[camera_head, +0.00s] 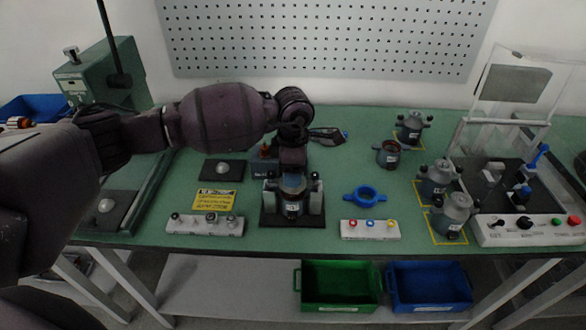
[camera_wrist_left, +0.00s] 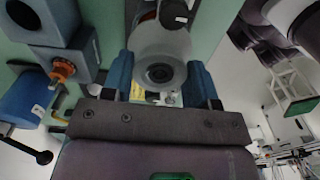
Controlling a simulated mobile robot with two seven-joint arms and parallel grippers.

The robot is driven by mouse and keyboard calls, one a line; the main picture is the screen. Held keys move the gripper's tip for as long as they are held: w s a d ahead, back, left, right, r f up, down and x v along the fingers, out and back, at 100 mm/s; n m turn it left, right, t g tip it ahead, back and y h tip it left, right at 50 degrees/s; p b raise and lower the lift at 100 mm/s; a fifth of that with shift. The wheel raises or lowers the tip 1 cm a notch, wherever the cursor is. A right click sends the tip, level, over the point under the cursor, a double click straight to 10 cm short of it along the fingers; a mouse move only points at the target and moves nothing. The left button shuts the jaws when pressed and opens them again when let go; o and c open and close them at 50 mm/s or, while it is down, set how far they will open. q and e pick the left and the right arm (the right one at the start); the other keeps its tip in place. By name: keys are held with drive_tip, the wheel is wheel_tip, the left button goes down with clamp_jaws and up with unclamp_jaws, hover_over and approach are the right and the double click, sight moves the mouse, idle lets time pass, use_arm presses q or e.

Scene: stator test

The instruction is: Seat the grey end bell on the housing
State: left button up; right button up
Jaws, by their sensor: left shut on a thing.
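My left gripper (camera_head: 292,174) points down over the black fixture (camera_head: 268,217) at the middle of the bench. The housing (camera_head: 292,208), a dark cylinder with a white label, stands upright in that fixture between its two posts. In the left wrist view my left gripper (camera_wrist_left: 160,88) has its two blue fingers shut on the round grey end bell (camera_wrist_left: 160,50), which has a dark centre hole. The end bell is at the top of the housing in the head view, largely hidden by the gripper. I cannot tell whether they touch. My right gripper is not in view.
A blue ring (camera_head: 365,195) lies right of the fixture. Button boxes (camera_head: 205,224) (camera_head: 370,229) sit along the front edge. Assembled motors (camera_head: 438,178) and a dark open housing (camera_head: 388,153) stand to the right. A green press (camera_head: 95,82) stands at the left.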

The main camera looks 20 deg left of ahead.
use_arm(q)
drive_tip(key=shift+f+b, duration=0.55)
drive_tip(key=shift+f, duration=0.65)
drive_tip(key=o, duration=0.6)
drive_tip(key=shift+o, duration=1.5)
drive_tip(key=shift+r, duration=0.1)
